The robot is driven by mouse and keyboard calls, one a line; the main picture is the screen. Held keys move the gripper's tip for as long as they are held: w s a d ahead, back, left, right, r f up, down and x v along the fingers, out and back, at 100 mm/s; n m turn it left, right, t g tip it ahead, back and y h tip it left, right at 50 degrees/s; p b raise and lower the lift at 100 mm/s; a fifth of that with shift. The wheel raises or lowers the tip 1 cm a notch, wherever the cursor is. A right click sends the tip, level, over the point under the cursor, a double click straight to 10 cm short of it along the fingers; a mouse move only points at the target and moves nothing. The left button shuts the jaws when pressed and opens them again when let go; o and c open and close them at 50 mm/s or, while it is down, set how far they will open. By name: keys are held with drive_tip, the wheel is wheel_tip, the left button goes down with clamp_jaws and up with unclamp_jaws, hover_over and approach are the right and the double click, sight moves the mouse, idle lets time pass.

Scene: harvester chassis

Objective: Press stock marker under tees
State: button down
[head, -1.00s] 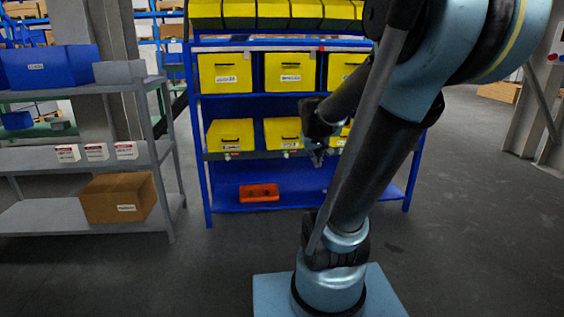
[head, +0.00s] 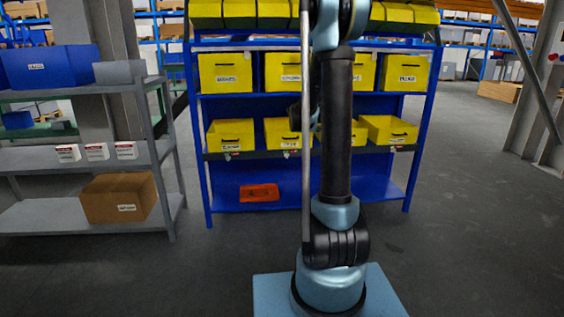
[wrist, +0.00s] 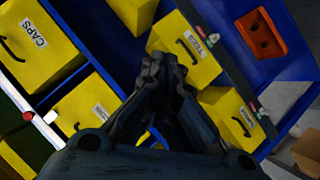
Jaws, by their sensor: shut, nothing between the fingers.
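In the wrist view the yellow TEES bin (wrist: 182,62) sits just beyond my fingertips, its label on the upper right of its front. A small white and red stock marker (wrist: 201,32) is on the shelf edge beside that label, on the orange tray's side. My gripper (wrist: 164,66) is shut and empty, pointing at the TEES bin front, with the marker above and right of the tips. It looks apart from the marker, though depth is hard to judge. In the head view my arm hides the gripper, and bin labels are too small to read.
Another yellow bin (wrist: 230,115) has its own marker (wrist: 262,112). The CAPS bin (wrist: 35,42) is in the other row. An orange tray (head: 259,193) lies on the bottom shelf of the blue rack (head: 205,190). A grey shelf (head: 150,150) stands left; the right floor is clear.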

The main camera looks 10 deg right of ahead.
sight(287, 156)
drive_tip(key=w+a+f+n+t+y, duration=0.1)
drive_tip(key=w+a+f+n+t, duration=0.15)
drive_tip(key=w+f, duration=0.5)
drive_tip(key=w+a+f+n+t+y, duration=0.1)
drive_tip(key=w+f+n+t, duration=0.2)
drive_tip(key=w, duration=0.8)
drive_tip(key=w+a+f+n+y, duration=0.1)
drive_tip(key=a+f+n, duration=0.1)
drive_tip(key=f, duration=0.5)
drive_tip(key=w+a+f+n+t+y, duration=0.1)
drive_tip(key=w+a+f+n+y, duration=0.1)
drive_tip(key=f, duration=0.5)
drive_tip(key=w+a+f+n+y, duration=0.1)
drive_tip(key=a+f+n+y, duration=0.1)
drive_tip(key=f, duration=0.4)
drive_tip(key=shift+w+a+f, duration=0.15)
drive_tip(key=shift+w+f, duration=0.1)
drive_tip(key=shift+f, duration=0.15)
drive_tip(key=shift+n, duration=0.25)
